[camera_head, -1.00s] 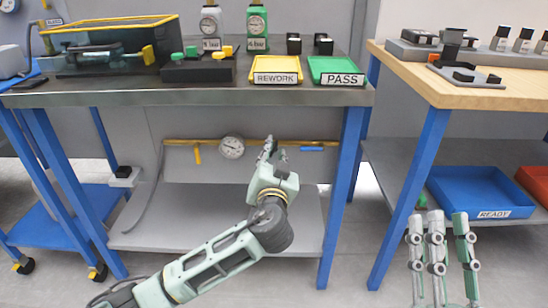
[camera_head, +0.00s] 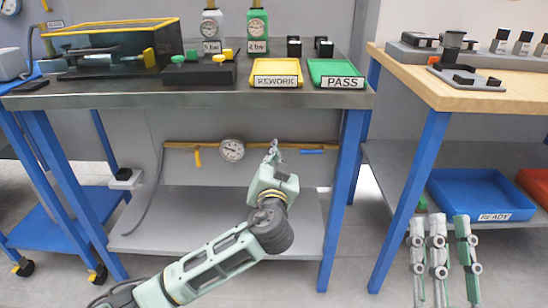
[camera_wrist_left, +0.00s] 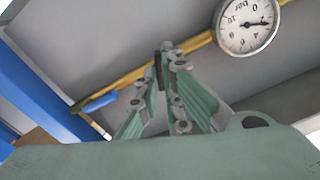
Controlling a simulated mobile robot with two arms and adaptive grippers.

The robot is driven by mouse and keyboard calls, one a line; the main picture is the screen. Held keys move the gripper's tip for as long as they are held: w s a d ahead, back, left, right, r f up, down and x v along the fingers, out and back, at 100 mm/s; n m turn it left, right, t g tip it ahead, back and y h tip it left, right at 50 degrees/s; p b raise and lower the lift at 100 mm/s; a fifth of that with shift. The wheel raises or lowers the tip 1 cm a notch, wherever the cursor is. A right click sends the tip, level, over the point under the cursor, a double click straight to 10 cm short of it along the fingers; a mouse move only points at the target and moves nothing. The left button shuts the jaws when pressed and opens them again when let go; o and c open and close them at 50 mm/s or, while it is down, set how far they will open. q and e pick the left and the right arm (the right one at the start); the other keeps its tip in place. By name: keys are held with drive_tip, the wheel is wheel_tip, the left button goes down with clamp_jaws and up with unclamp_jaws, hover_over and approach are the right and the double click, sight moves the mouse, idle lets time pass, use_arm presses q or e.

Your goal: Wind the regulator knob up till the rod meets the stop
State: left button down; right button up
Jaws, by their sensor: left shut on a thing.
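My left gripper (camera_head: 273,152) reaches under the left bench to the yellow pipe (camera_head: 180,143). In the left wrist view its fingers (camera_wrist_left: 169,72) are closed on a small dark knob (camera_wrist_left: 165,58) at the pipe, taken as the regulator knob; the fingers hide most of it. A round white gauge (camera_head: 232,149) sits on the pipe left of the gripper. It also shows in the left wrist view (camera_wrist_left: 247,22), its needle pointing right. I cannot make out the rod or the stop. My right gripper (camera_head: 440,228) is open and empty at lower right, fingers upward.
A blue handle (camera_head: 312,151) lies just right of the left gripper and a yellow handle (camera_head: 197,158) hangs at left. The bench top (camera_head: 130,96) is above, a grey shelf (camera_head: 170,215) below. A blue READY tray (camera_head: 481,195) stands beyond the right gripper.

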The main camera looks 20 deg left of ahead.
wheel_tip(320, 180, down, 19)
drive_tip(key=w+d+g+h+p, duration=0.2)
drive_tip(key=g+h+p, duration=0.25)
drive_tip(key=g, duration=0.65)
use_arm(q)
drive_tip(key=m+p, duration=0.3)
drive_tip(key=m, duration=0.6)
drive_tip(key=shift+f, duration=0.1)
use_arm(e)
drive_tip(key=s+d+f+m+g+h, duration=0.1)
drive_tip(key=s+d+f+g, duration=0.4)
drive_tip(key=s+f+g, duration=0.4)
drive_tip(key=s+f, duration=0.2)
drive_tip(key=s, duration=0.3)
drive_tip(key=shift+s+d+g+h, duration=0.2)
drive_tip(key=shift+s+g+h, duration=0.1)
drive_tip(key=shift+g+h, duration=0.1)
drive_tip(key=shift+f, duration=0.1)
use_arm(q)
drive_tip(key=shift+d, duration=0.1)
drive_tip(key=c, duration=1.9)
unclamp_jaws()
